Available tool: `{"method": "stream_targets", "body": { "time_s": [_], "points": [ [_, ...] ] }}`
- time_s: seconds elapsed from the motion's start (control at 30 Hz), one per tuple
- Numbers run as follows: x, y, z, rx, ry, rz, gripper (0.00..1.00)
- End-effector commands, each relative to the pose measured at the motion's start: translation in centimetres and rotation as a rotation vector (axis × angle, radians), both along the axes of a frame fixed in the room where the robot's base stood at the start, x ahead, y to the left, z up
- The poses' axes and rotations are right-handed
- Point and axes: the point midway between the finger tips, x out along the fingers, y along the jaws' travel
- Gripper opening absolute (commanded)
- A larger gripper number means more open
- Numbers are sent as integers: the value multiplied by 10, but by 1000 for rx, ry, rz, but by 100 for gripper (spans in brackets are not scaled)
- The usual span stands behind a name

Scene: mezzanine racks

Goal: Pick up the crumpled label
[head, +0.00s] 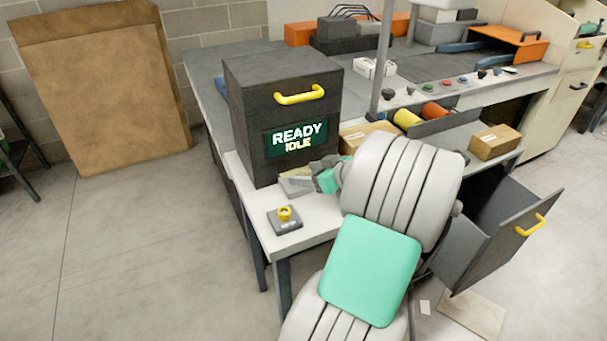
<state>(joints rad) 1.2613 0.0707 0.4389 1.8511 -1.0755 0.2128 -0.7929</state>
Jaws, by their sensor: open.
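My gripper (306,175) is at the end of my arm, over the bench just right of the dark box. Its fingers are small and partly hidden, and it looks empty. A small pale yellowish scrap (291,174) shows beside the fingertips, above a light grey block. It may be the crumpled label, but it is too small to tell. I cannot tell whether the fingers touch it. A small pale piece (425,307) also lies on the floor at the lower right. My arm hides much of the bench behind it.
A dark box (260,115) with a yellow handle reads "READY IDLE". A yellow knob on a grey base (285,217) sits at the bench's front corner. A cardboard carton (495,142) stands right of my arm. An open grey drawer (490,235) juts out at the right.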

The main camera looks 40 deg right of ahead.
Motion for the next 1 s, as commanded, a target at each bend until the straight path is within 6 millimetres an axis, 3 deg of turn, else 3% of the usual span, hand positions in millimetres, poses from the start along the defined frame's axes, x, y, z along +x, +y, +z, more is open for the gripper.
{"method": "stream_targets", "body": {
  "time_s": [0.17,0.9,1.0],
  "points": [
    [0,0,0,0,0,0,63],
    [0,0,0,1,1,0,2],
    [0,0,0,0,1,0,0]
  ]
}}
